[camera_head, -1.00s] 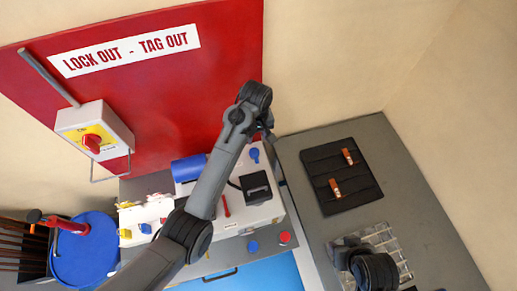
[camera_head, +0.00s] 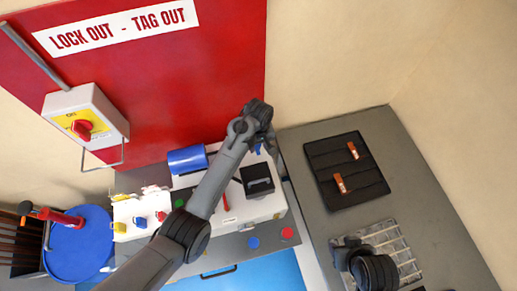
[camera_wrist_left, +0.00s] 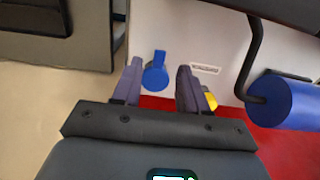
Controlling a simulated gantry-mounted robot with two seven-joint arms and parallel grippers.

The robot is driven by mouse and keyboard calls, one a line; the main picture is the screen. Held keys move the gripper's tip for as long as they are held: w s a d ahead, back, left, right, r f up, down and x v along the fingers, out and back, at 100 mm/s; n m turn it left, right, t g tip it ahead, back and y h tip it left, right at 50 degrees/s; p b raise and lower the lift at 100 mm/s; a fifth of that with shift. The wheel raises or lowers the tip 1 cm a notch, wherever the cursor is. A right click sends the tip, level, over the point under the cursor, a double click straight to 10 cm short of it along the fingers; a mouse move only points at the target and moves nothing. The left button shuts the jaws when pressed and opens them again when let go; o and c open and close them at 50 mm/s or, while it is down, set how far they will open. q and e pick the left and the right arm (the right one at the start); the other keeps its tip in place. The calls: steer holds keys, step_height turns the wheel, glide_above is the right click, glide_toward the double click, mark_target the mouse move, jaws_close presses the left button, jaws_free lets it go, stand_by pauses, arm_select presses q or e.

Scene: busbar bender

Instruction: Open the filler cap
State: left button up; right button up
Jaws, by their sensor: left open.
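The blue filler cap (camera_wrist_left: 155,73) shows in the left wrist view on the white top of the machine, with a round body and a narrow tab. My left gripper (camera_wrist_left: 159,66) is open, its two fingers apart, with the cap seen between them. I cannot tell how deep the fingers reach; no contact shows. In the head view my left gripper (camera_head: 271,146) is at the machine's back right corner, and only a bit of the cap (camera_head: 258,148) shows beside it. My right gripper (camera_head: 343,249) is over the right bench, its jaws unclear.
A blue cylinder (camera_head: 187,160) and a black box (camera_head: 257,180) are on the machine near the cap. A black mat (camera_head: 335,190) with two copper-coloured pieces and a metal grid (camera_head: 393,247) lie on the right bench. A blue drum (camera_head: 78,247) stands at left.

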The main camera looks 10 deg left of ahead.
mark_target(259, 153)
arm_select(q)
steer(key=shift+f, duration=1.85)
jaws_close()
